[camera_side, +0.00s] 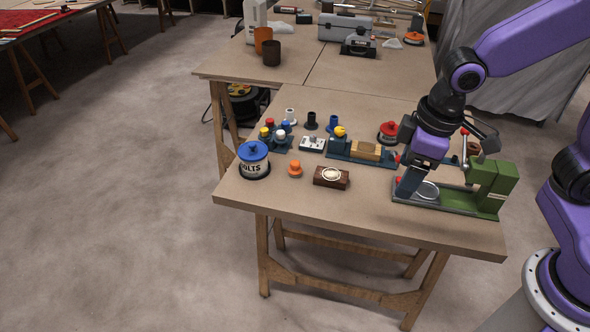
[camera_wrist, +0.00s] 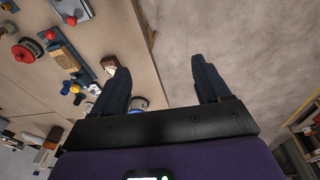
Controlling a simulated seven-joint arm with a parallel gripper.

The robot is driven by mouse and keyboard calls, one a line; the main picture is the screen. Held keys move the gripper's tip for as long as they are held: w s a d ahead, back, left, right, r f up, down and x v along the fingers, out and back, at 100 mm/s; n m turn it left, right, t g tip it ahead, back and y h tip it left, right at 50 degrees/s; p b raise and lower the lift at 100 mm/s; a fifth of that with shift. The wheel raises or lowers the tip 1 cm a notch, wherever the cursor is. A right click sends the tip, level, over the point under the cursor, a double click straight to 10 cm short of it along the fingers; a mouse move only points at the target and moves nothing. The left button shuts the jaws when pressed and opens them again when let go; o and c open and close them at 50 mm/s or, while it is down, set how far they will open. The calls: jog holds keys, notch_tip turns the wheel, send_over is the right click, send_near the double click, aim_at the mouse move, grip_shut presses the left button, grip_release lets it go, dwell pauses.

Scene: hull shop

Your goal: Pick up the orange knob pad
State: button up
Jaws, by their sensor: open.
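The orange knob pad (camera_side: 295,169) is a small orange knob on a low round base. It stands upright on the near table in the side view, between the blue-lidded bolts tin and a brown wooden block. I cannot make it out in the wrist view, where a finger may hide it. My gripper (camera_side: 408,184) is well to the right of the knob pad, above the green-framed device. In the wrist view my gripper (camera_wrist: 160,66) is open, with nothing between its fingers but table edge and floor behind.
The bolts tin (camera_side: 254,162) stands left of the knob pad and the wooden block (camera_side: 331,177) right of it. Behind are a blue stand with a yellow knob (camera_side: 360,151) and several coloured knobs. The green device (camera_side: 490,190) is beneath my gripper. The table's front edge is clear.

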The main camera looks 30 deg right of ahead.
jog(key=w+a+f+m+t, duration=0.1)
jog(key=w+a+f+m, duration=0.1)
jog(key=w, duration=0.6)
jog(key=w+a+f+m, duration=0.2)
jog(key=w+m, duration=0.1)
jog(key=w, duration=0.6)
jog(key=m+t, duration=0.2)
jog(key=m, duration=0.1)
send_near(295, 163)
jog(key=shift+h, duration=0.3)
jog(key=x, duration=1)
jog(key=shift+w+a+f, duration=0.1)
jog(key=shift+a+f, duration=0.1)
jog(key=shift+f, duration=0.05)
jog(key=c, duration=1.1)
